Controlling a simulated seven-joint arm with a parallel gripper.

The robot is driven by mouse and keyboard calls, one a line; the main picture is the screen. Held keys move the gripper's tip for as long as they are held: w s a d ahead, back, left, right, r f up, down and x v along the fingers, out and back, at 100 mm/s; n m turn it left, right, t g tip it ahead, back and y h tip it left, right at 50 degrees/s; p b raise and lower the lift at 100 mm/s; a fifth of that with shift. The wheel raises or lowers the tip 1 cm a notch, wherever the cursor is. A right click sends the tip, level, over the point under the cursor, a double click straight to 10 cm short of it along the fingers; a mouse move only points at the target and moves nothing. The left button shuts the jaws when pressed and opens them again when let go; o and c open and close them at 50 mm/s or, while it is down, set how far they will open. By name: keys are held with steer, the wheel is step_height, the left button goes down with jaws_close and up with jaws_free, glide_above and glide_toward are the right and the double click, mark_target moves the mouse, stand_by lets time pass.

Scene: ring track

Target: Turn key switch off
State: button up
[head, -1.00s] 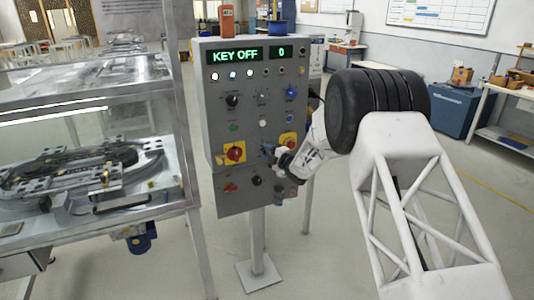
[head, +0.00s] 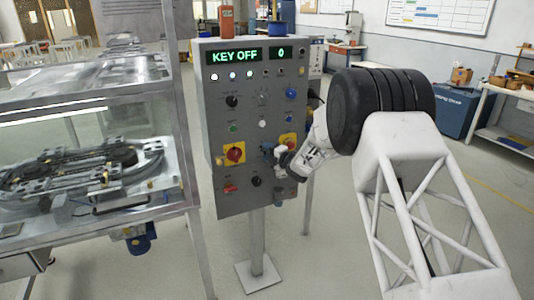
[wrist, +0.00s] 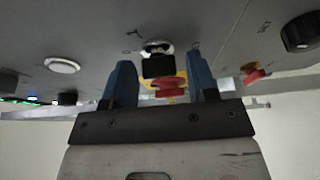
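The grey control panel (head: 214,120) stands upright in the head view. Its green display (head: 235,56) reads "KEY OFF", with a "0" display beside it. In the wrist view the key switch (wrist: 158,48) has a silver collar and a black key grip (wrist: 158,67). My gripper (head: 268,149) is at the lower right of the panel and hides the key switch in the head view. In the wrist view my gripper (wrist: 161,78) is open, one blue finger on each side of the key grip, with visible gaps between.
A red emergency button (head: 234,154) on a yellow plate is left of my gripper. Red knobs (wrist: 170,86) and a black knob (wrist: 301,32) show in the wrist view. A glass-sided machine (head: 90,150) stands left of the panel.

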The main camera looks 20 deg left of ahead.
steer(key=shift+o, duration=0.5)
steer(key=v, duration=0.7)
steer(key=shift+s+d, duration=0.2)
steer(key=shift+d, duration=0.15)
steer(key=shift+r, duration=0.1)
